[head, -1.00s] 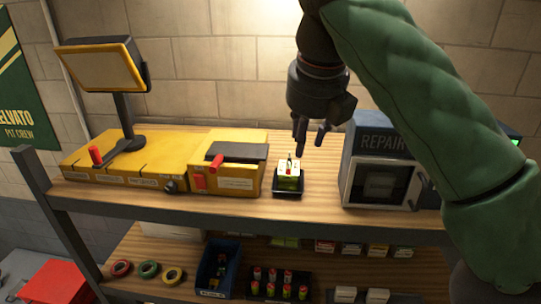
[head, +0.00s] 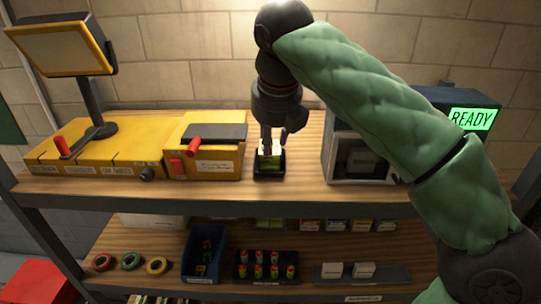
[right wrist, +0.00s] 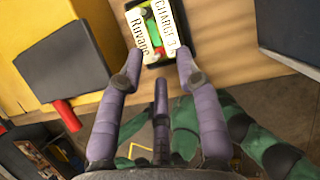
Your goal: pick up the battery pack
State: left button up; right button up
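The battery pack (head: 270,160) is a small light block with green parts, sitting in a small black tray (head: 269,175) on the wooden shelf top. In the right wrist view the pack (right wrist: 150,33) shows white labels and a green and red middle. My right gripper (head: 274,137) is directly above the pack, pointing down, and partly hides it. In the right wrist view its purple fingers (right wrist: 159,65) are spread apart, with the tips near the pack's near end; I cannot tell whether they touch it. My left gripper is not in view.
A yellow charger unit (head: 215,160) with red levers stands close left of the tray. A repair oven (head: 358,160) stands to the right, beside a green READY screen (head: 472,120). The lower shelf holds a blue bin (head: 204,253) and tape rolls. Bare wood lies in front of the tray.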

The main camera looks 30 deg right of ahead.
jog(key=shift+w+d+f, duration=0.1)
jog(key=shift+w+f, duration=0.05)
jog(key=shift+f, duration=0.4)
jog(key=shift+w+f, duration=0.25)
jog(key=shift+w, duration=0.15)
jog(key=shift+s, duration=0.15)
grip_shut()
jog(key=shift+r, duration=0.1)
